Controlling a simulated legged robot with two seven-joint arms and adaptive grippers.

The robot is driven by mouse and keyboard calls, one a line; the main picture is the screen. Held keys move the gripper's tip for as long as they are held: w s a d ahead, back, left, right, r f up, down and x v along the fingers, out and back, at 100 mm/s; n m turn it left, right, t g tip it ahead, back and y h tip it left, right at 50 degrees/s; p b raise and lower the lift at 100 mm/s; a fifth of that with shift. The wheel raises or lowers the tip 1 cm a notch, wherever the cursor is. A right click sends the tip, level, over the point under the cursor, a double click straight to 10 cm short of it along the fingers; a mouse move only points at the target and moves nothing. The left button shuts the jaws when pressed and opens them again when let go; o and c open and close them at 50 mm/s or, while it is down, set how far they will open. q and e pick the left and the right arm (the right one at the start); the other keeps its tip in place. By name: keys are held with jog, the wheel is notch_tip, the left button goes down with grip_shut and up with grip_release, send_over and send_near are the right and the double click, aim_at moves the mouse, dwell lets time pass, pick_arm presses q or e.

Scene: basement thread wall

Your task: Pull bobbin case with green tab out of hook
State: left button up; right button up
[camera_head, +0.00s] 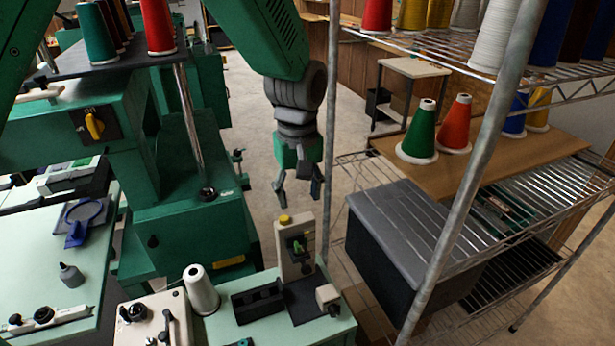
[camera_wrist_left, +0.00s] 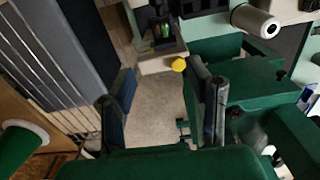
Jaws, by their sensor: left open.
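The bobbin case with the green tab (camera_head: 298,246) sits in the hook on the front of a beige upright block (camera_head: 286,262) with a yellow knob on top. It is small, so its exact seating is hard to tell. In the left wrist view the green tab (camera_wrist_left: 164,31) shows at the top, beyond the yellow knob (camera_wrist_left: 179,64). My left gripper (camera_head: 298,192) hangs above and behind the block, fingers pointing down. It is open and empty, apart from the case; the wrist view shows a clear gap between its fingers (camera_wrist_left: 163,98). My right gripper is not in view.
A dark tray (camera_head: 258,302) and a white thread cone (camera_head: 201,290) stand left of the block on the green bench. A metal shelf post (camera_head: 333,120) rises close right of my gripper. A grey lidded bin (camera_head: 410,225) sits on the rack. Green machinery (camera_head: 190,225) stands left.

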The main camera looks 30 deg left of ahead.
aim_at(298, 242)
pick_arm(q)
jog(key=f, duration=0.8)
jog(key=f+p, duration=0.1)
jog(key=f, duration=0.3)
jog(key=shift+s+a+f, duration=0.2)
jog(key=shift+s, duration=0.05)
jog(key=shift+w+f, duration=0.1)
jog(key=shift+f, duration=0.6)
jog(key=shift+r, duration=0.1)
grip_shut()
